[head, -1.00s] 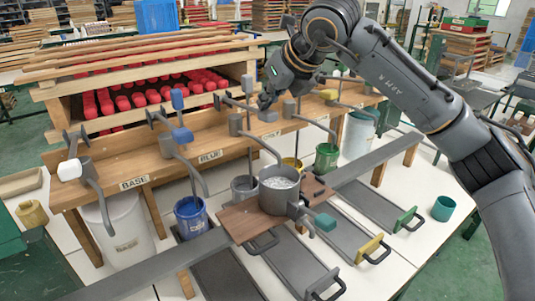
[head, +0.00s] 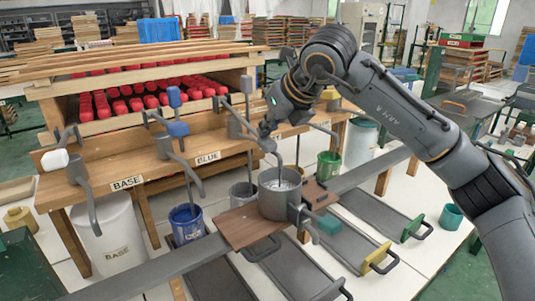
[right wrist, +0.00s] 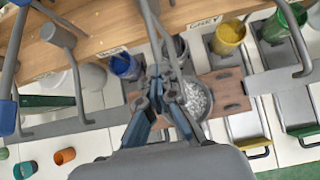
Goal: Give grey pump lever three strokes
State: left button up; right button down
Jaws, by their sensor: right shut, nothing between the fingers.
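The grey pump (head: 235,123) stands on the wooden bench rail, and its curved spout hangs over a grey pot (head: 281,200) with a pale, speckled filling. My right gripper (head: 267,133) is shut and empty, pointing down just right of the pump body, above the pot. In the right wrist view the closed fingers (right wrist: 165,88) lie beside a grey rod (right wrist: 168,40) and the pot (right wrist: 197,99). My left gripper is not in view.
The blue pump (head: 166,147) and a white-knobbed pump (head: 76,170) stand to the left. A blue bucket (head: 187,224) and green bucket (head: 328,164) stand below the rail. The pot rests on a brown board (head: 238,225). Grey trays (head: 375,216) lie in front.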

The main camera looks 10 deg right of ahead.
notch_tip(320, 180, up, 4)
jog(key=p, duration=0.3)
jog(key=shift+r, duration=0.2)
pick_arm(q)
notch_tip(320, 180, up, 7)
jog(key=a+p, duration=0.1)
jog(key=p, duration=0.3)
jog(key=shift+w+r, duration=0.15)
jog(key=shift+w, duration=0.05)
pick_arm(e)
notch_tip(320, 180, up, 6)
jog(key=shift+r, duration=0.2)
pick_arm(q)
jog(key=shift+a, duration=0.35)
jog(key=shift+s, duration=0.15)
pick_arm(e)
jog(key=shift+f, duration=0.1)
